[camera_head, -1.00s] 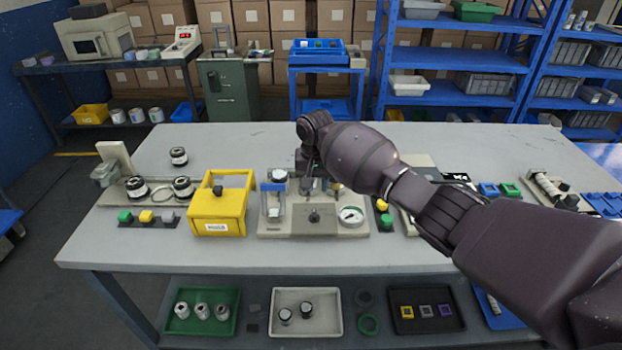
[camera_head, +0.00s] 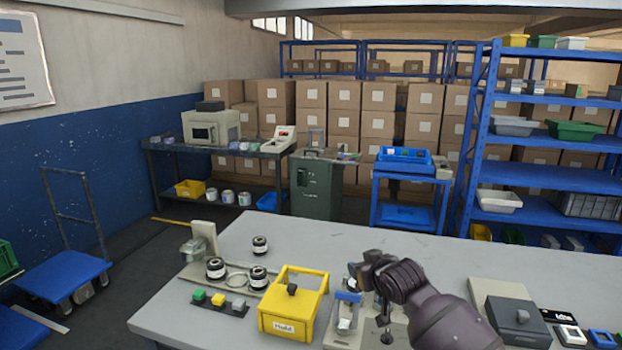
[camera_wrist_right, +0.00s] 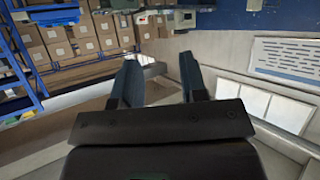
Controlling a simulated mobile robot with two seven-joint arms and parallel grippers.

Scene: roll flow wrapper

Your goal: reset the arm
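My right arm (camera_head: 440,310) comes in from the lower right of the head view and reaches over the grey workbench (camera_head: 228,310). Its far end is beside the small press-like station (camera_head: 343,318), and the fingers cannot be made out there. In the right wrist view my right gripper (camera_wrist_right: 160,82) has its two dark fingers spread apart with nothing between them. That view is tilted and looks out at boxes, shelving and a wall, not at the bench top. My left arm and gripper are not in view.
A yellow box (camera_head: 277,322), black-and-white rolls (camera_head: 258,278) and a strip of coloured buttons (camera_head: 219,302) lie left of the arm. A grey lidded case (camera_head: 518,320) is to its right. The bench's back middle is clear. A blue shelf (camera_head: 545,176) stands behind.

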